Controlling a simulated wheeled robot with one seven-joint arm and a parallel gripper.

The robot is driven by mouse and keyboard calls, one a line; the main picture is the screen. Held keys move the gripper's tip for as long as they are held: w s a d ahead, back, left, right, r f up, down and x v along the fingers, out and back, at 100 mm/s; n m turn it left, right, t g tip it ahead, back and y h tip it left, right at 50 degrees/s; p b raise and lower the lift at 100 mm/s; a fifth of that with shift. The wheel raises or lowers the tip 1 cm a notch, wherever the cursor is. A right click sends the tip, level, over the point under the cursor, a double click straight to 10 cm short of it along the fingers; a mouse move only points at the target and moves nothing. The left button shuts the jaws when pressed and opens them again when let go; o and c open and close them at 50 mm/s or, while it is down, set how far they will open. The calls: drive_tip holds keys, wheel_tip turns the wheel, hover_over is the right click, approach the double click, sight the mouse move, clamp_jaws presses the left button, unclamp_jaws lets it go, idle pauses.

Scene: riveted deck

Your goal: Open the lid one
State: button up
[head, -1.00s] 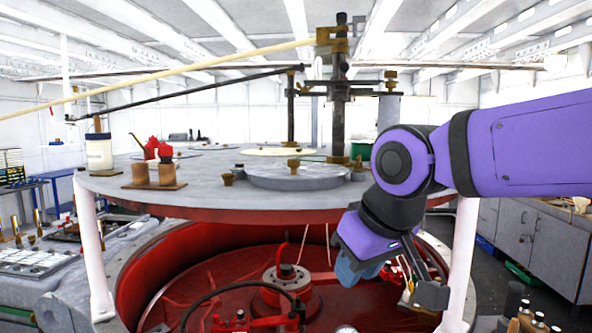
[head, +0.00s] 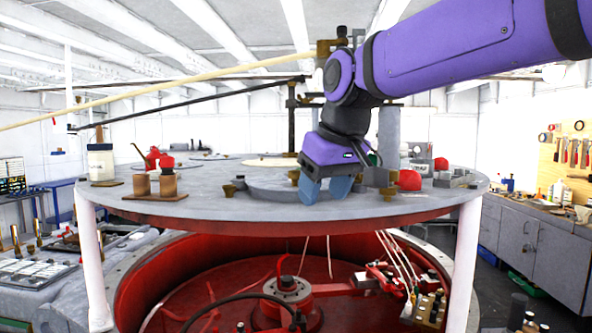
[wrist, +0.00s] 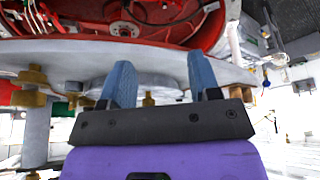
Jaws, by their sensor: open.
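A round grey lid (head: 262,197) lies flat and shut on the grey round deck, near its front edge. It has a small brass knob (head: 294,177), and brass fittings (head: 229,190) stand at its left rim. My gripper (head: 325,191) has blue fingers and hangs over the front right part of the lid, hiding that side. The fingers are apart with nothing between them. In the wrist view, which looks inverted, the lid (wrist: 165,84) shows beyond and between the open fingers (wrist: 161,75). I cannot tell whether a fingertip touches it.
Brown cylinders on a wooden base (head: 155,185), a white jar (head: 101,163) and a red oil can (head: 157,159) stand at the deck's left. A red object (head: 410,180) sits right of my gripper. Below the deck is an open red pit (head: 220,270).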

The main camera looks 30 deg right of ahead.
drive_tip(key=n, duration=0.1)
approach(298, 174)
drive_tip(key=shift+y, duration=0.4)
drive_tip(key=x, duration=0.3)
drive_tip(key=w+x, duration=0.1)
drive_tip(key=x, duration=0.5)
drive_tip(key=shift+w+d+r, duration=0.15)
drive_tip(key=shift+w+d, duration=0.05)
drive_tip(key=shift+d, duration=0.1)
clamp_jaws()
drive_tip(key=shift+d, duration=0.1)
